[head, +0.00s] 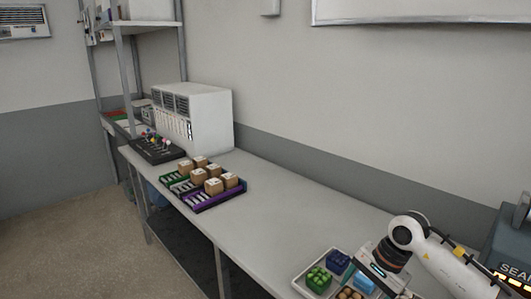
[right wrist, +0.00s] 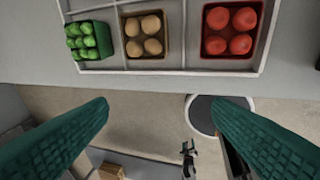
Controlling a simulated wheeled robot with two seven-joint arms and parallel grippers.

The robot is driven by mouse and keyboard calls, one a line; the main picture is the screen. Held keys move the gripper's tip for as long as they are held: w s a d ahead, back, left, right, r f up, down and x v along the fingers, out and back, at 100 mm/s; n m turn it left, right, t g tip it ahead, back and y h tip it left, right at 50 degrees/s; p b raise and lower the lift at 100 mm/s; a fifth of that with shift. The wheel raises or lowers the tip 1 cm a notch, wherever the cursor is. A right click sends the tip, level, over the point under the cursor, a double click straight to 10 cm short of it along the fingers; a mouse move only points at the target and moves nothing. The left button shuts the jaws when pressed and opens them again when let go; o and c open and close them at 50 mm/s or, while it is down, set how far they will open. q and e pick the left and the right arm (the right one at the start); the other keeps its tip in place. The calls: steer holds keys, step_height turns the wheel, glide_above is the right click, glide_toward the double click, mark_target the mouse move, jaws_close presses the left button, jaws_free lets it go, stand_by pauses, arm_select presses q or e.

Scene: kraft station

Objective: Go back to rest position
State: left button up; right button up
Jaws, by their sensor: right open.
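My right arm (head: 450,262) comes in from the right in the head view, with its wrist over the right end of the white divided tray (head: 300,283). In the right wrist view my right gripper (right wrist: 160,105) has its two green ribbed fingers wide apart with nothing between them. It is beside the tray's edge (right wrist: 170,72), over a gap past the bench edge, with floor visible below. In the head view the fingers are hidden. My left gripper does not show clearly in either view.
The tray holds a green produce basket (right wrist: 88,40), a brown basket (right wrist: 145,36), a red basket (right wrist: 230,30) and a blue basket (head: 337,262). Brown boxes stand in a purple tray (head: 216,198) and a green tray (head: 175,183). The bench middle (head: 290,205) is clear.

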steer(key=s+a+r+m+y, duration=0.1)
steer(key=s+a+m+y, duration=0.15)
steer(key=a+y, duration=0.75)
steer(key=s+a+r+m+t+y, duration=0.1)
steer(key=a+r+m+t+y, duration=0.45)
steer(key=a+r+m, duration=0.4)
steer(key=w+d+f+m+t+h, duration=0.1)
steer(key=d+m+t+h, duration=0.5)
steer(key=m, duration=0.8)
steer(key=w+d+m+t+h, duration=0.1)
steer(key=d+m+t+h, duration=0.55)
steer(key=m, duration=0.75)
steer(key=s+d+f+m+g+h, duration=0.35)
steer(key=f+m+h, duration=0.35)
steer(key=f+m, duration=0.25)
steer(key=s+f+m+g, duration=0.5)
steer(key=s+f+g, duration=0.15)
steer(key=s, duration=0.45)
steer(key=s+f+m+g, duration=0.5)
steer(key=s+f, duration=0.2)
steer(key=s, duration=0.3)
step_height(320, 180, down, 28)
steer(key=s+r+g, duration=0.1)
steer(key=s+g, duration=0.1)
steer(key=s, duration=0.1)
steer(key=s+d+f, duration=0.2)
steer(key=s+f, duration=1.2)
steer(key=f, duration=0.1)
steer(key=shift+s+d+g+y, duration=0.25)
steer(key=shift+s+g+y, duration=0.05)
